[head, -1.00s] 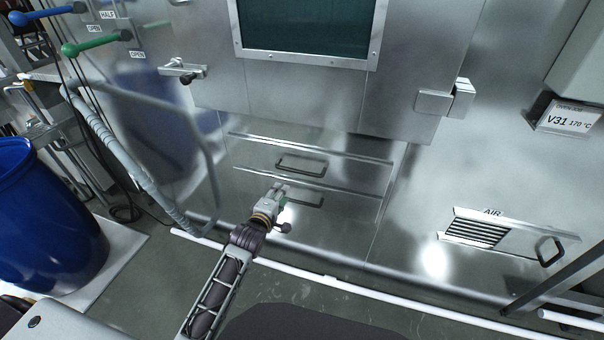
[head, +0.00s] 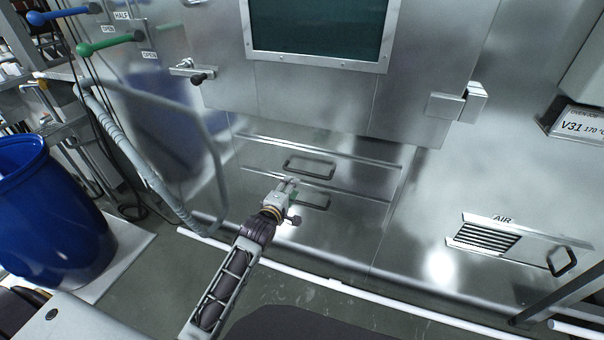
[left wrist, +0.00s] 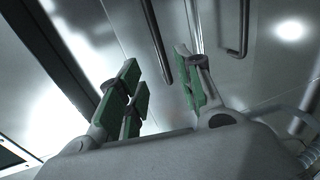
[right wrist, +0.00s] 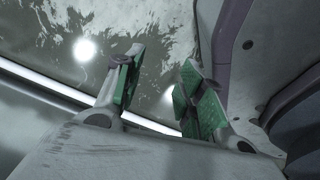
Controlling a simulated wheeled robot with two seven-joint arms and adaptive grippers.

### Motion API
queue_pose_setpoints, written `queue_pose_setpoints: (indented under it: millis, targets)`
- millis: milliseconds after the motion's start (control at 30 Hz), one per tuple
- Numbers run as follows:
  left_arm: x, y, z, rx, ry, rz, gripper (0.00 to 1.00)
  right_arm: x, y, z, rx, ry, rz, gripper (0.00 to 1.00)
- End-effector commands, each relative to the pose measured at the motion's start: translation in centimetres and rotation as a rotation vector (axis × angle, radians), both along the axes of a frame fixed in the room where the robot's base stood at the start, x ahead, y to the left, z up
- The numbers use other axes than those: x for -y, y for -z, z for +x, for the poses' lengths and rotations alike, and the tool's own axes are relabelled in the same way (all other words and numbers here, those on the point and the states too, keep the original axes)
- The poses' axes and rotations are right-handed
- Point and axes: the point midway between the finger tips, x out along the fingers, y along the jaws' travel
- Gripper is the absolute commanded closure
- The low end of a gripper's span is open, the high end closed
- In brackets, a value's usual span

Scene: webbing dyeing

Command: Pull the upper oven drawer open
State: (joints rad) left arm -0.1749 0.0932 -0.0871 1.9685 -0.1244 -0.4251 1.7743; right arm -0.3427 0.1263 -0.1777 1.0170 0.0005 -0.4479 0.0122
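The upper oven drawer (head: 350,176) is a shut steel front low under the oven door, with a dark bar handle (head: 309,168). The lower drawer's similar handle (head: 316,201) is below it, partly behind my left gripper (head: 287,187). That gripper is just below and left of the upper handle, apart from it. In the left wrist view its green-padded fingers (left wrist: 160,92) are open and empty. Two dark handles (left wrist: 157,42) (left wrist: 237,30) lie beyond them; I cannot tell which is which there. My right gripper (right wrist: 156,92) is open and empty over the floor.
The oven door with its window (head: 320,35) is above the drawers. A hose-wrapped grey rail (head: 140,165) and a blue barrel (head: 50,215) stand at the left. A vent panel marked AIR (head: 490,237) is at the right. A white pipe (head: 340,285) runs along the floor.

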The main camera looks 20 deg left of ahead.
Motion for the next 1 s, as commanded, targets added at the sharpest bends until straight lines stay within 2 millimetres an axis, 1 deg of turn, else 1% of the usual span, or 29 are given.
queue_pose_setpoints:
  millis: [233, 867, 1000]
  targets:
    - [0.1, 0.4, 2.0, 0.0, 0.0, 0.0, 0.65, -0.3, -0.2, 0.6, 0.011, -0.001, 0.003, 0.61]
    - [0.2, 1.5, 6.9, -0.001, 0.0, 0.001, 0.65, -1.1, -0.3, 1.1, 0.009, 0.002, 0.012, 0.61]
    - [0.3, 1.7, 7.9, -0.001, 0.0, 0.002, 0.65, -1.4, -0.4, 1.4, 0.014, 0.004, 0.015, 0.61]
